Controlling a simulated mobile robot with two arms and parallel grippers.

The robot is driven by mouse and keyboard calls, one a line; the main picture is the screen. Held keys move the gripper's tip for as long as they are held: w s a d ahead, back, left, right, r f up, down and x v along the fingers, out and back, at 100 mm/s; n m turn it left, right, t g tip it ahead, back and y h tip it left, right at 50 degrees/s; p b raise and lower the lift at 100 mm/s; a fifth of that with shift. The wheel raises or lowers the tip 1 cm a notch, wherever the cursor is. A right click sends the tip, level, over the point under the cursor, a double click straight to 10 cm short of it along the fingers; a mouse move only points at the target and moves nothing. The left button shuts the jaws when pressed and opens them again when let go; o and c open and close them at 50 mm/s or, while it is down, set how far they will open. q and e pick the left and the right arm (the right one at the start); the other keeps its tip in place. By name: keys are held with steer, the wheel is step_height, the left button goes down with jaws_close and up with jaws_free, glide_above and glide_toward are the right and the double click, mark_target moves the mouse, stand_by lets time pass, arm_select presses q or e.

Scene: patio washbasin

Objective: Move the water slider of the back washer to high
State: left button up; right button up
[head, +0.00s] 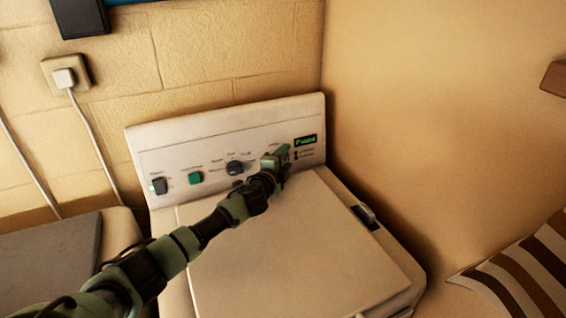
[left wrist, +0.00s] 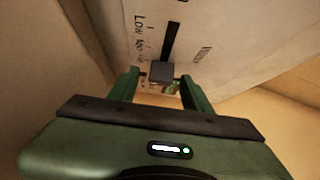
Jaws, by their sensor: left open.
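The washer (head: 300,255) stands in the corner, its lid shut and its white control panel (head: 205,150) at the back. My left gripper (head: 284,158) is at the right part of the panel, hiding the slider in the head view. In the left wrist view, the dark slider knob (left wrist: 162,73) shows between the two open fingers of my left gripper (left wrist: 163,84). The knob is at the lower picture end of its dark slot (left wrist: 171,40). The printed word "Low" stands beside the slot's upper picture part; the other marks are hard to read. My right gripper is not in view.
A black knob (head: 159,186), a green button (head: 195,178) and a dark dial (head: 234,167) sit left of my gripper on the panel. A wall rises close on the right. A striped cloth (head: 525,268) lies at the lower right.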

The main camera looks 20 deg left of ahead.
arm_select(q)
steer(key=shift+s+d+r+b, duration=0.1)
steer(key=shift+s+r+b, duration=0.1)
steer(key=shift+s, duration=1.05)
steer(key=shift+s+d+r+b, duration=0.1)
steer(key=shift+s+b, duration=0.05)
steer(key=shift+s, duration=1.1)
steer(key=shift+s+d+r+b, duration=0.1)
steer(key=shift+s+b, duration=0.1)
steer(key=shift+s, duration=1.05)
